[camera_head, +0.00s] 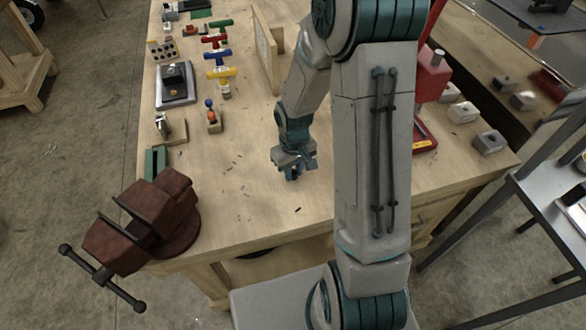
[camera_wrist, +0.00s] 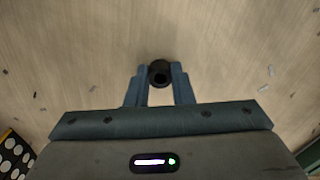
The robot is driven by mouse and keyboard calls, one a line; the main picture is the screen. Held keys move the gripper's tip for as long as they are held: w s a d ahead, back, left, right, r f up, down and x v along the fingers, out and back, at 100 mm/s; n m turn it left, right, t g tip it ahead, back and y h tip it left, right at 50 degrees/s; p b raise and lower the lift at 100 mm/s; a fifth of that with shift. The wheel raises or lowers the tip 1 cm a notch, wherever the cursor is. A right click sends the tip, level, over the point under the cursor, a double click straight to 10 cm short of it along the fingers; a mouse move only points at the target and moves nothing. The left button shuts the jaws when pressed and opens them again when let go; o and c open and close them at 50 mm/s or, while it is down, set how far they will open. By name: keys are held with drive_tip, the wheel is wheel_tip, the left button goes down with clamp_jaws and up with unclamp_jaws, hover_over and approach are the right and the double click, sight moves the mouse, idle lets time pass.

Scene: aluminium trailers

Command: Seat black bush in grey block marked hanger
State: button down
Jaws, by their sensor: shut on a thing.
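The black bush (camera_wrist: 159,73) is a short dark ring with an open bore, held between the two fingertips of my gripper (camera_wrist: 159,80) in the wrist view. In the head view my gripper (camera_head: 293,174) hangs above the bare middle of the wooden bench, and I cannot make out the bush there. Several small blocks with grey or whitish tops stand at the bench's right side, among them a near block (camera_head: 489,142), a second block (camera_head: 463,112) and a third block (camera_head: 449,92). No marking is legible, so I cannot tell which is the hanger block.
A red-brown vise (camera_head: 155,225) sits at the front left bench corner. A red press (camera_head: 430,75) stands on the right, partly behind my arm. Clamps (camera_head: 220,72), a dark device on a tray (camera_head: 175,83) and a wooden upright frame (camera_head: 265,50) stand farther back. The bench middle (camera_head: 240,185) is mostly clear.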

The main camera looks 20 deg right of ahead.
sight(294, 172)
drive_tip(key=shift+f, duration=0.2)
drive_tip(key=c, duration=1.3)
unclamp_jaws()
drive_tip(key=shift+o, duration=0.2)
wheel_tip(294, 172, up, 11)
drive_tip(key=s+r+m+t, duration=0.2)
drive_tip(key=s+r+t, duration=0.1)
drive_tip(key=s+r, duration=0.9)
drive_tip(key=shift+s+r+m+t+b, duration=0.2)
drive_tip(key=shift+s+m+t+b, duration=0.15)
drive_tip(key=shift+s, duration=0.7)
drive_tip(key=shift+s+a+r, duration=0.1)
drive_tip(key=shift+s, duration=0.25)
drive_tip(key=shift+c, duration=0.3)
